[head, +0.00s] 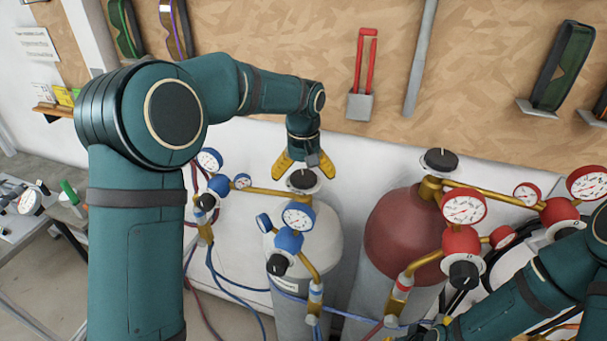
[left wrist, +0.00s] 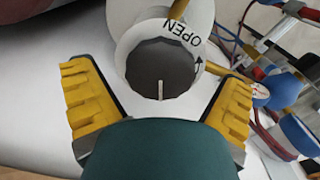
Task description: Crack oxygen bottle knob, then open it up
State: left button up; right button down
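The oxygen bottle (head: 330,240) is pale grey-white, with blue-bodied gauges on its brass regulator. Its dark round knob (head: 303,181) sits on top. In the left wrist view the knob (left wrist: 158,72) shows face on, with a pale line at its lower edge and a ring marked OPEN with an arrow. My left gripper (head: 304,172) has its yellow fingers spread around the knob's position. In the left wrist view the left gripper (left wrist: 157,88) is open, with gaps between its fingers and the knob. My right arm is at the lower right; its fingers are not clear.
A dark red bottle (head: 400,225) with red gauges (head: 464,206) and its own black knob (head: 440,160) stands to the right. Blue gauges (head: 298,216) and hoses crowd the front. A wooden board (head: 400,110) with hung tools is behind.

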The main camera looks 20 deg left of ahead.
aim_at(304, 175)
pick_arm(q)
jog(key=shift+r, duration=0.1)
notch_tip(304, 175, up, 12)
dwell(0.5)
